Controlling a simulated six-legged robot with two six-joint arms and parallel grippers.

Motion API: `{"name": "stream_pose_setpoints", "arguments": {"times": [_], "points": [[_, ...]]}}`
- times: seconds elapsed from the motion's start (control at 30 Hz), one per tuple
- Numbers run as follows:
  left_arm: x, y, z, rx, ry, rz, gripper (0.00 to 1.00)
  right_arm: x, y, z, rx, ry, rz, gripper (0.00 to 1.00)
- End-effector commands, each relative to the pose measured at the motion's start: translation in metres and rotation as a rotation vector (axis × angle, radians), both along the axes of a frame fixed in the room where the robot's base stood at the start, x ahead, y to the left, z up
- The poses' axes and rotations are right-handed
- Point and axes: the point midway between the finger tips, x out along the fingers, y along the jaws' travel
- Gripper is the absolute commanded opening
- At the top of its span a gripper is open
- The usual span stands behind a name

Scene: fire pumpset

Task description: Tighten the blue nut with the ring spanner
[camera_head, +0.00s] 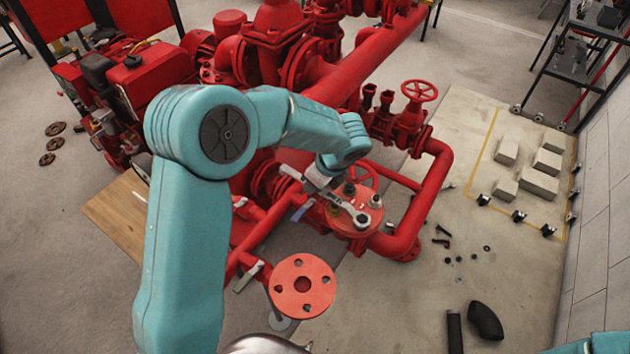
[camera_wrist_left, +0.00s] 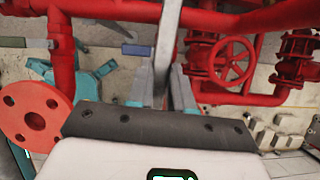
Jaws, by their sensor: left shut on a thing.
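My left gripper (camera_head: 320,184) reaches over a red round flange (camera_head: 345,228) from the upper left. It is shut on a grey spanner (camera_head: 341,206), whose ring end lies at a nut on the front of the flange. I cannot tell whether the ring is seated around that nut. Other nuts (camera_head: 375,201) stand on the flange, and no blue colour can be made out on any of them. In the left wrist view, the spanner (camera_wrist_left: 166,45) shows nearly edge-on between the fingers (camera_wrist_left: 160,95); its ring end is hidden. My right gripper is out of view.
Red pipes (camera_head: 432,195) and a handwheel valve (camera_head: 420,92) crowd behind the flange. A separate red flange (camera_head: 303,286) stands in front. A blue-handled lever (camera_head: 299,213) is left of the work.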

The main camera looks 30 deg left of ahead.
Motion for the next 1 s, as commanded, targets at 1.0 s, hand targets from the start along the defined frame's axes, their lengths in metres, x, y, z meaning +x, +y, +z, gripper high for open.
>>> {"name": "stream_pose_setpoints", "arguments": {"times": [1.0], "points": [[0.0,0.0,0.043,0.001,-0.001,0.0,0.0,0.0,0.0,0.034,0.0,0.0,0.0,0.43]]}}
